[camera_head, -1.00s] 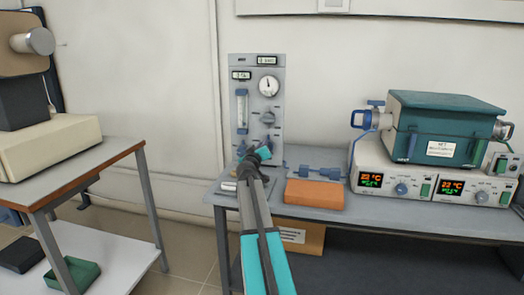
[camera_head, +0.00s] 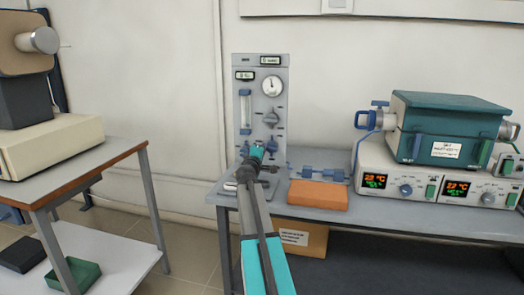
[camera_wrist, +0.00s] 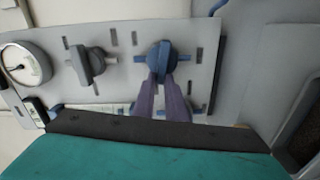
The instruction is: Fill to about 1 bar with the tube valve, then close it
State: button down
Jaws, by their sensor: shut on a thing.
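A grey gas panel (camera_head: 250,133) stands on the bench, with a round gauge (camera_head: 271,85), a clear flow tube (camera_head: 245,108) and a grey knob (camera_head: 271,117). The gauge also shows at the left in the wrist view (camera_wrist: 22,65); its reading is too small to tell. In the head view my gripper (camera_head: 258,153) partly covers the panel's lower part.
A second blue valve (camera_head: 245,149) sits at the panel's lower left. An orange-brown block (camera_head: 318,195) and a blue fitting (camera_head: 322,173) lie right of the panel. A teal furnace (camera_head: 445,115) stands on white controllers further right. Another table (camera_head: 75,165) is at the left.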

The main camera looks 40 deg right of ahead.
jog(key=shift+s+d+f+n, duration=0.2)
jog(key=shift+d+n, duration=0.1)
jog(key=shift+n, duration=0.7)
jog(key=c, duration=1.8)
grip_release()
jog(key=shift+w+a, duration=0.1)
jog(key=shift+a, duration=0.2)
jog(key=v, duration=1.3)
jog(key=shift+a+p, duration=0.2)
jog(key=shift+p, duration=0.1)
